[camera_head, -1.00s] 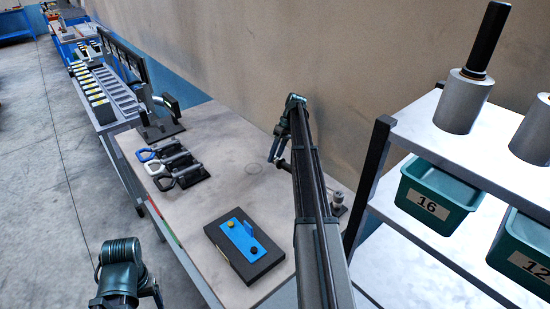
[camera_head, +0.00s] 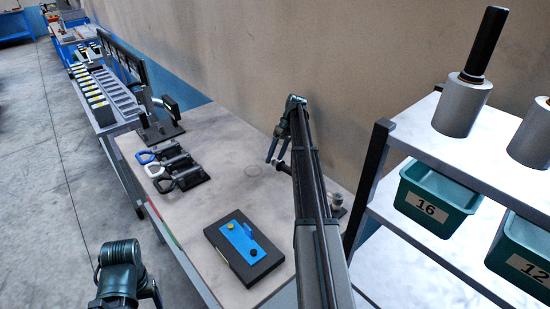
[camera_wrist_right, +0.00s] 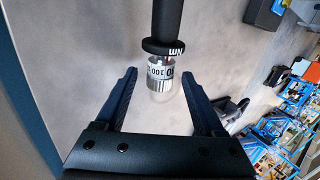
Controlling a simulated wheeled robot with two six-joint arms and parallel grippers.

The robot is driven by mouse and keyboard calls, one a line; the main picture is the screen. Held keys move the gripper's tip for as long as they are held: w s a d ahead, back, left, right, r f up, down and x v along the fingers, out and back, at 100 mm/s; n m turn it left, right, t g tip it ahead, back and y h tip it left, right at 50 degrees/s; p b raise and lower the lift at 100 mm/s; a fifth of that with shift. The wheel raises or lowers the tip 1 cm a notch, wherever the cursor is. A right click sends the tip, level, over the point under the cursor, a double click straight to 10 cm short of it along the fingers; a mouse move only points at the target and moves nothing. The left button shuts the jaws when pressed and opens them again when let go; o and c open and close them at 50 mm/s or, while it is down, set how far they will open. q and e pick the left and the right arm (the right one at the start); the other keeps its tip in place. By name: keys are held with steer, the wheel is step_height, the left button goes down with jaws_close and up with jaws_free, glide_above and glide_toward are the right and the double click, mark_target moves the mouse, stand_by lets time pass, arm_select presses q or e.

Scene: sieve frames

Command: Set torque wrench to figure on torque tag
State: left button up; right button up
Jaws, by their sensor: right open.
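The torque wrench shows in the right wrist view as a black shaft (camera_wrist_right: 168,22) with a collar marked "Nm" and a silver drum (camera_wrist_right: 158,75) with numbers, "100" among them. My right gripper (camera_wrist_right: 160,98) is open, with the drum between its spread fingers and no clear contact. In the head view my right gripper (camera_head: 278,150) is at the dark tip of the wrench (camera_head: 284,167); my arm hides much of the wrench. My left gripper (camera_head: 150,289) is at the lower left, mostly out of frame. No torque tag figure is readable.
A black block (camera_head: 222,252) with a blue plate lies on the bench (camera_head: 205,215). Three ring-handled tools (camera_head: 180,165) lie at the bench's left. A shelf (camera_head: 425,135) with teal bins (camera_head: 440,188) marked 16 and 12 stands right. The bench middle is clear.

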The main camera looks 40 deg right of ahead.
steer(key=p+v, duration=0.5)
steer(key=v, duration=0.2)
steer(key=shift+p, duration=0.3)
